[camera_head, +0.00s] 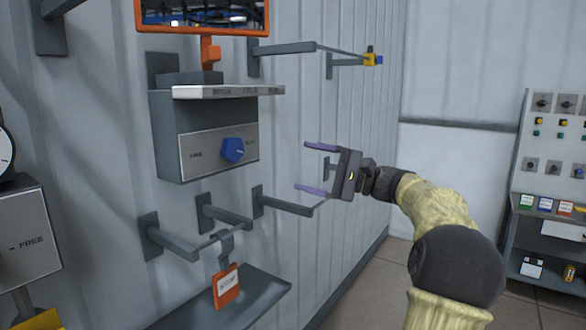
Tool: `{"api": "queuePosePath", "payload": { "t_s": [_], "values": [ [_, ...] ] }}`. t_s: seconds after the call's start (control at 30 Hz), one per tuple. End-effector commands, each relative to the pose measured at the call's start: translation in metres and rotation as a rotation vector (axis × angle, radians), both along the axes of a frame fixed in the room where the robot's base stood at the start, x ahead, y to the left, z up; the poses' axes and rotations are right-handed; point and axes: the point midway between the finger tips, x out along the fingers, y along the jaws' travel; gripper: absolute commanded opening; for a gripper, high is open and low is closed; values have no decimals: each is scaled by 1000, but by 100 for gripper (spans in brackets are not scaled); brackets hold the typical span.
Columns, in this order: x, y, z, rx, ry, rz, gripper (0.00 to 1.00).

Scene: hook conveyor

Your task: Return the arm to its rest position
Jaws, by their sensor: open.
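My arm (437,205) reaches in from the lower right, wrapped in a yellowish cover with dark joints. My gripper (318,168) is at its end, pointing left toward the wall. Its two purple fingers are spread wide apart, with nothing between them. It is to the right of the grey control box with the blue knob (233,150). The lower finger is near a grey wall bracket (285,204); I cannot tell whether they touch.
An orange tag (227,286) hangs from a hook on a lower rail, above a dark shelf (225,305). Other brackets project from the corrugated wall (290,85). An orange-framed screen (205,15) is at the top. A control panel (550,145) stands at right.

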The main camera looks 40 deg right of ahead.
Motion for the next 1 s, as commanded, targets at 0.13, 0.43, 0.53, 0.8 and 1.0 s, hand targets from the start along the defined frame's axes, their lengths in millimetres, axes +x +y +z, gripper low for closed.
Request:
{"api": "queuePosePath", "payload": {
  "t_s": [0.13, 0.43, 0.53, 0.8, 1.0],
  "values": [
    [-3, -2, -1, 0, 1, 2, 78],
    [-3, -2, -1, -1, 0, 1, 78],
    [-3, -2, 0, -1, 0, 1, 78],
    [17, 23, -24, -38, 84, 17, 78],
    [51, 96, -100, -196, 317, 64, 78]
  ]
}}
